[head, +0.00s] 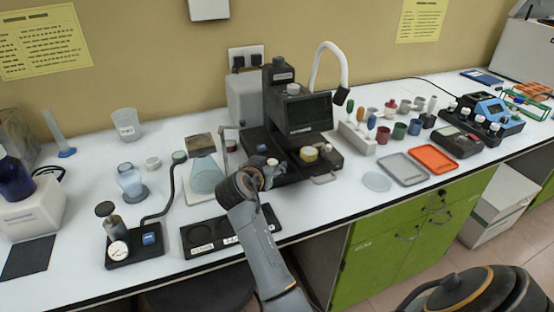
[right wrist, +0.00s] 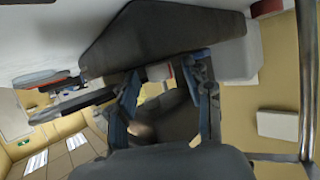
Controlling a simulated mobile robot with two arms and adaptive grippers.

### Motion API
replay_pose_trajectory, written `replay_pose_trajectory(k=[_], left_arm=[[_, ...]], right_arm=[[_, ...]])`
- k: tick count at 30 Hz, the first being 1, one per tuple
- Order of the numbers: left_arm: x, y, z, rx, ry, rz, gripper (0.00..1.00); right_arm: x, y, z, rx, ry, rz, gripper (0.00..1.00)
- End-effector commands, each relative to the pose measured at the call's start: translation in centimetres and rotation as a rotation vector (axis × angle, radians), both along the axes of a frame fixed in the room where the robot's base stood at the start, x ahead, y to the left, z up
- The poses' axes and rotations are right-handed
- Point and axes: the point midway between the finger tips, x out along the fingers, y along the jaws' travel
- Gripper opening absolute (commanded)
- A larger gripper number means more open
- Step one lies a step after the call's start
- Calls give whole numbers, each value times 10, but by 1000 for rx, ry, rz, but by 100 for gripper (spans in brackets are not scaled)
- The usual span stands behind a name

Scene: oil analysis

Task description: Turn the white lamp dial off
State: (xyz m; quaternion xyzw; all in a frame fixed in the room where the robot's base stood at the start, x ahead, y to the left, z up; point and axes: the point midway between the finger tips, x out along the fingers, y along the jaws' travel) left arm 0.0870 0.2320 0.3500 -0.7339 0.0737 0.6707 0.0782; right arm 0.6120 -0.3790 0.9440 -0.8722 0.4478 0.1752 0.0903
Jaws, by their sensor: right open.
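A white gooseneck lamp (head: 330,62) arches over the back of the counter, just right of the black instrument (head: 297,110), with its dark head hanging down. I cannot make out its dial in the head view. My right gripper (head: 268,172) is in front of the black instrument's left part, near a small white-topped item (head: 272,163), and partly hides what is there. I cannot tell whether it touches anything. In the right wrist view, its two fingers (right wrist: 163,108) are apart, with dark surfaces beyond them. My left gripper is out of view.
A flask (head: 206,175) stands left of my gripper, with a black labelled tray (head: 200,238) in front. Several small coloured cups, a grey tray (head: 403,169) and an orange tray (head: 436,159) lie to the right. The counter's front edge is close to my forearm.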

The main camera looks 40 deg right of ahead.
Motion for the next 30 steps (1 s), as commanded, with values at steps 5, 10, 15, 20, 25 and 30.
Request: replay_pose_trajectory(k=[5, 10, 15, 20, 25, 30], left_arm=[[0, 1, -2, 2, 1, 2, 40], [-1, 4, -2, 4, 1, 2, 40], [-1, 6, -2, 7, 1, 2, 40], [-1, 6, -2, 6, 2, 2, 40], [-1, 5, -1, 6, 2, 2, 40], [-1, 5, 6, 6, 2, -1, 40]], right_arm=[[-1, 3, -2, 0, 0, 0, 51], [-1, 3, -2, 0, 0, -1, 51], [-1, 3, -2, 0, 0, -1, 30], [-1, 2, -2, 0, 0, -1, 0], [-1, 2, -2, 0, 0, 3, 0], [-2, 1, 0, 0, 0, 38, 0]])
